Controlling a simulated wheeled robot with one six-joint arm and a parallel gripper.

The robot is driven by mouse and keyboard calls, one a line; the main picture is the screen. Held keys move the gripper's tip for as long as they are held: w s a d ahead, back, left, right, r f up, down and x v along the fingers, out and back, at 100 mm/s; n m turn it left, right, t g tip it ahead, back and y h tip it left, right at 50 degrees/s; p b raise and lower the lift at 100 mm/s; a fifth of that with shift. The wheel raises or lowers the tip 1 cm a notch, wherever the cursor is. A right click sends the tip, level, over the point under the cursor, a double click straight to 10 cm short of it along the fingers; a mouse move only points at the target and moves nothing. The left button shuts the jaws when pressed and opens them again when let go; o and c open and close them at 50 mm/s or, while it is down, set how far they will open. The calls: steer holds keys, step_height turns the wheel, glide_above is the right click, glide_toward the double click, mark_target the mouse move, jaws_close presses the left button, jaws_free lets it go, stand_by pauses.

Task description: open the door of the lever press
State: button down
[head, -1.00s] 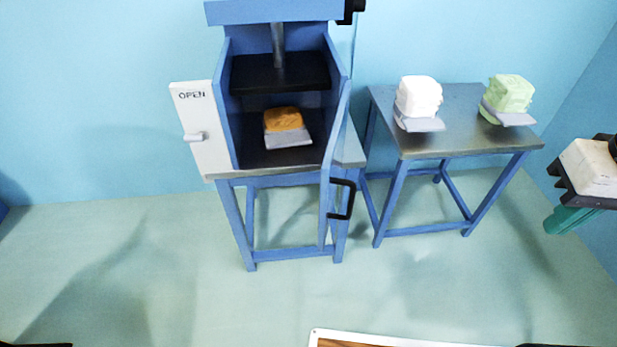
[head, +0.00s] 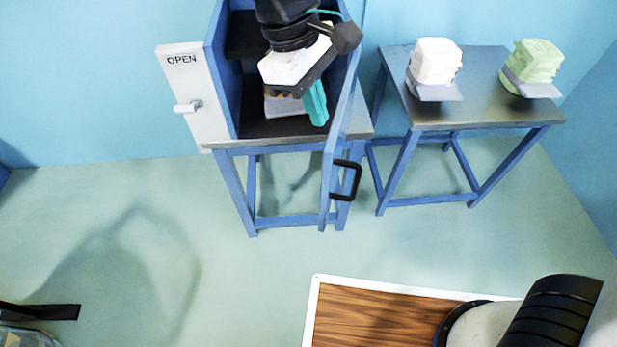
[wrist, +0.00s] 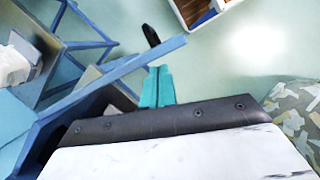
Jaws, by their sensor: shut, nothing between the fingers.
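The lever press is a blue open-fronted box (head: 222,70) on a blue stand. Its blue door (head: 340,140) stands swung outward on the right side, seen nearly edge-on, with a black handle (head: 346,180). In the wrist view the door (wrist: 125,67) is a blue strip, and its handle (wrist: 151,35) shows at the far end. My gripper (head: 318,112) is in front of the press opening, left of the door; its teal fingers (wrist: 157,87) are shut and empty. In the wrist view they appear close beside the door; whether they touch it I cannot tell.
A white panel marked OPEN (head: 190,80) with a small lever sits left of the press. A metal-topped table (head: 480,110) at right carries a white block (head: 435,60) and a green block (head: 535,60). A white-edged wooden board (head: 380,320) lies front right. The floor before the press is clear.

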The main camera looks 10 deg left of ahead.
steer(key=s+a+f+n+h, duration=0.1)
steer(key=s+a+f+n, duration=0.25)
steer(key=a, duration=0.45)
steer(key=d+f, duration=0.7)
steer(key=f, duration=0.3)
steer(key=shift+s+d+m, duration=0.15)
steer(key=shift+s+m, duration=0.2)
steer(key=shift+s, duration=0.1)
